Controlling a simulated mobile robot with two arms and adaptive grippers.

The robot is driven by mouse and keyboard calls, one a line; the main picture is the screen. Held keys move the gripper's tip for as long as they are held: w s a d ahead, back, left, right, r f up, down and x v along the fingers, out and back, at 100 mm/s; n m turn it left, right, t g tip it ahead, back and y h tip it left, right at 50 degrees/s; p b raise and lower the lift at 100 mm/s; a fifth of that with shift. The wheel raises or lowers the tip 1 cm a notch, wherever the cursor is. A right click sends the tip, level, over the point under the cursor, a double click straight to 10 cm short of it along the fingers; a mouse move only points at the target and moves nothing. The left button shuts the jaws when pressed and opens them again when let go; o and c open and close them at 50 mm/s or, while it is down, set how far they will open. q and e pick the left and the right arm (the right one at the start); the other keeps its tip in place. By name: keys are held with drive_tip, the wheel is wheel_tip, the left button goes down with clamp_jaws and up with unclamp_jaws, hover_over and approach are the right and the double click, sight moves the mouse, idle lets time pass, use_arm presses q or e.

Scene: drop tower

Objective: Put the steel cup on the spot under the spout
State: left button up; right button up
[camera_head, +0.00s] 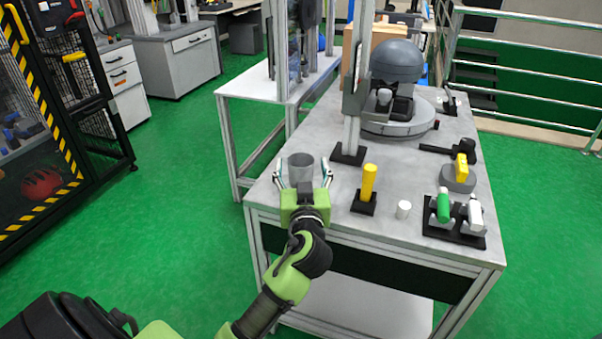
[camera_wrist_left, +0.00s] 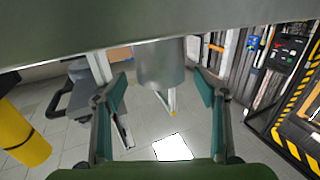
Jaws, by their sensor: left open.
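The steel cup (camera_head: 300,167) stands upright at the table's near left corner. My left gripper (camera_head: 305,172) is open, with one finger on each side of the cup. The left wrist view looks upside down; there the cup (camera_wrist_left: 160,62) shows between the two open fingertips (camera_wrist_left: 160,85), with gaps on both sides. A grey domed machine (camera_head: 398,62) stands on a round grey base at the back of the table. I cannot make out its spout or the spot clearly. My right gripper is not in view.
An upright post with a black foot (camera_head: 347,154) stands behind the cup, to its right. A yellow cylinder in a black holder (camera_head: 368,182) and a small white cylinder (camera_head: 403,210) are to the right. A black rack (camera_head: 454,232) holds green and white items.

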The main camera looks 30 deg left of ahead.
sight(300, 165)
use_arm(q)
drive_tip(key=x, duration=0.2)
drive_tip(key=shift+w+a+f, duration=0.1)
drive_tip(key=shift+w+a, duration=0.2)
drive_tip(key=c, duration=1.3)
drive_tip(key=shift+c, duration=0.2)
